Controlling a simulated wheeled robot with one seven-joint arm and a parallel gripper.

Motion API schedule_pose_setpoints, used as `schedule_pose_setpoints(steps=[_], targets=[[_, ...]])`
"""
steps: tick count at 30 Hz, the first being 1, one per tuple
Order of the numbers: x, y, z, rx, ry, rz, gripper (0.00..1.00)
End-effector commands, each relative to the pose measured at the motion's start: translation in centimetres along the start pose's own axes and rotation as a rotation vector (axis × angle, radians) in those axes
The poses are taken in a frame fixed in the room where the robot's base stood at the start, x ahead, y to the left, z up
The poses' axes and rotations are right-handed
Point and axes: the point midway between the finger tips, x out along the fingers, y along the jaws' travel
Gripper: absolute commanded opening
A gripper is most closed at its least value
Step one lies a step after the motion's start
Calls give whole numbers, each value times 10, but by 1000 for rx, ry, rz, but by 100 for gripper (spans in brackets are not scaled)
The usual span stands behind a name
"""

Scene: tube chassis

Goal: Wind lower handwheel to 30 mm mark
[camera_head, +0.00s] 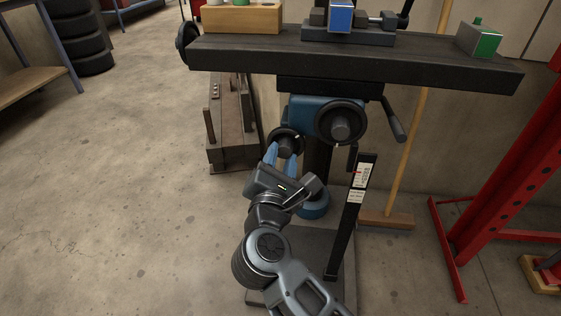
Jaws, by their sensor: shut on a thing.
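The lower handwheel (286,136) is a small black wheel with a dark hub, low on the left of the blue machine housing. My gripper (284,149) comes up from below, with its two light-blue fingers on either side of the hub. It is shut on the handwheel; the fingers and gripper body hide part of the wheel. An upright black scale bar (350,210) stands to the right, with a white label and a red mark near its top. Its figures are too small to read.
A larger black handwheel (340,121) sits above right, with a crank handle (393,120) beside it. The long dark machine table (350,62) overhangs the wheels. A broom (386,218) and a red frame (507,172) stand to the right.

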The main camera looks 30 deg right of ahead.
Motion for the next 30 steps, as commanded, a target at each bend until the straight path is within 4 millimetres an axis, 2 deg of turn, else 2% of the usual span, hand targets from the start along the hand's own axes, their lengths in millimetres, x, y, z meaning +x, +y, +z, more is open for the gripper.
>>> schedule_pose_setpoints(steps=[1, 11, 12, 18, 20, 26, 30], targets=[[2, -11, -1, -3, -3, -26, 4], [3, -12, 0, -2, -6, -29, 4], [3, -12, 0, -2, -6, -29, 36], [3, -11, 1, -1, -6, -27, 56], [3, -10, 1, -1, -6, -25, 60], [1, -6, 1, 0, -5, -18, 60], [-8, -6, 1, 0, -3, -16, 60]])
